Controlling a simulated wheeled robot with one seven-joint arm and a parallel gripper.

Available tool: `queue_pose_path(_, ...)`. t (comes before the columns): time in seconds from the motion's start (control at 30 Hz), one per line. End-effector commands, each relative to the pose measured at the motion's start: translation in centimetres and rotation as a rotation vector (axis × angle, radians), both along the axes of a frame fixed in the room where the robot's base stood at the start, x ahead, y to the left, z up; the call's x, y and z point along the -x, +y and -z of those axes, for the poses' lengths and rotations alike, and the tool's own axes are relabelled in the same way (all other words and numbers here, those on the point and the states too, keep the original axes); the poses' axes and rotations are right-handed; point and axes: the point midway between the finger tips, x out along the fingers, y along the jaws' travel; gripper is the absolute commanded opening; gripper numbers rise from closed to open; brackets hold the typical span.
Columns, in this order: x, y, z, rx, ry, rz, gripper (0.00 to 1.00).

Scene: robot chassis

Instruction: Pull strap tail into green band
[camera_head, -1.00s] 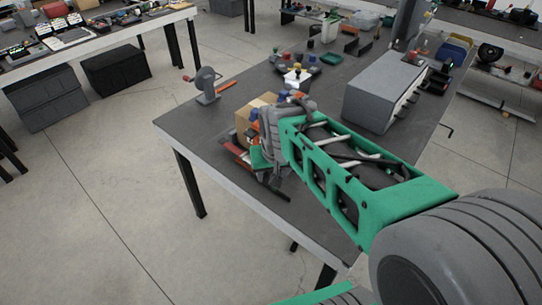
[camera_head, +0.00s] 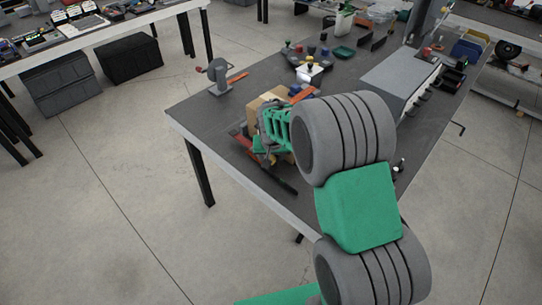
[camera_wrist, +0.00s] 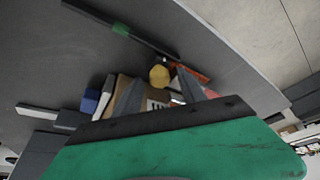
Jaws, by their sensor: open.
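The strap, a long thin black strip (camera_wrist: 150,44), lies on the dark tabletop in the upper part of the wrist view. The green band (camera_wrist: 120,29) sits around it, partway along. In the head view a black strip (camera_head: 279,180), likely the strap, shows at the near side of the table. My gripper (camera_wrist: 160,88) is open, with its dark fingers apart below the strap in the wrist view and clear of the green band. My arm hides most of the gripper in the head view. I cannot tell which end is the tail.
A yellow round object (camera_wrist: 159,75), a cardboard box (camera_wrist: 117,95), a blue item (camera_wrist: 90,101) and a red-orange item (camera_wrist: 192,74) crowd around the fingers. A grey box (camera_head: 400,75) stands at the right of the table (camera_head: 205,110).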

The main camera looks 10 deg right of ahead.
Motion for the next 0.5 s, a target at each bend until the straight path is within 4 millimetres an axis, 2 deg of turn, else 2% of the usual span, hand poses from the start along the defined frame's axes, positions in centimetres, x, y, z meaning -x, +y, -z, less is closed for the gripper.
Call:
queue_pose_path(0.07, 0.01, -0.01, -0.01, 0.0, 0.0, 0.0, 0.46)
queue_pose_path(0.5, 0.03, 0.02, -0.05, 0.0, 0.001, 0.0, 0.1)
